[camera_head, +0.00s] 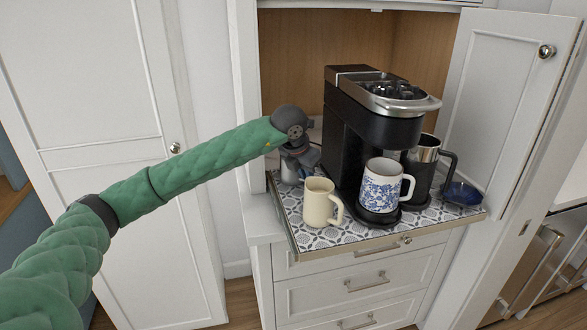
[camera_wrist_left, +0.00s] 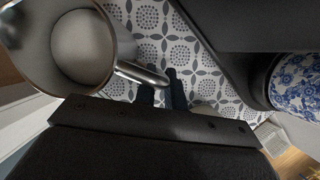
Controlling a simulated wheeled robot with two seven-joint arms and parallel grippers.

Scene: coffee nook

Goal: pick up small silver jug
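The small silver jug (camera_head: 289,172) stands on the patterned tray at the left of the coffee machine, largely hidden by my left gripper (camera_head: 300,160) in the head view. In the left wrist view the jug (camera_wrist_left: 42,45) fills the upper left, with a pale round surface inside. Its metal handle (camera_wrist_left: 143,73) points right, to the dark fingers of my left gripper (camera_wrist_left: 162,92). The fingers are close together, one on each side of the handle's outer end; the contact itself is partly hidden. My right gripper is in neither view.
A cream mug (camera_head: 319,204) stands close in front of the jug. The black coffee machine (camera_head: 352,125) holds a blue-and-white mug (camera_head: 381,187). A larger steel pitcher (camera_head: 424,158) and a dark blue item (camera_head: 462,194) are at the right. The patterned tray (camera_head: 350,240) has little free room.

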